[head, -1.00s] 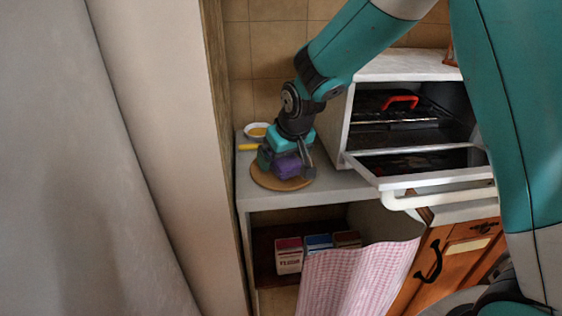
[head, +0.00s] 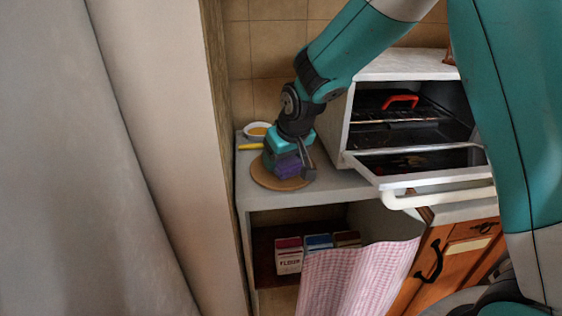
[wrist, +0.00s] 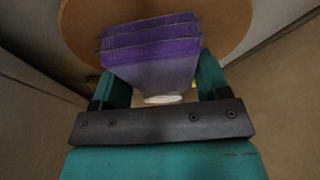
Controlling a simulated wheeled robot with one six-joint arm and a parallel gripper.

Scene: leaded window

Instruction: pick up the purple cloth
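The purple cloth (head: 288,169) is a folded, layered bundle over the round wooden board (head: 264,179) on the counter. In the wrist view the cloth (wrist: 150,60) fills the gap between my teal fingers, with its folds facing up the picture. My gripper (head: 287,160) points down over the board and is shut on the cloth, one finger at each side. The cloth is at or just above the board; I cannot tell whether they touch. A small pale oval (wrist: 163,99) shows at the near end of the cloth in the wrist view.
A white bowl (head: 248,131) with yellow contents and a yellow object (head: 250,146) lie behind left of the board. A white oven (head: 400,68) with its door (head: 420,165) lowered stands to the right. Below are boxes (head: 318,243) and a checked curtain (head: 355,280).

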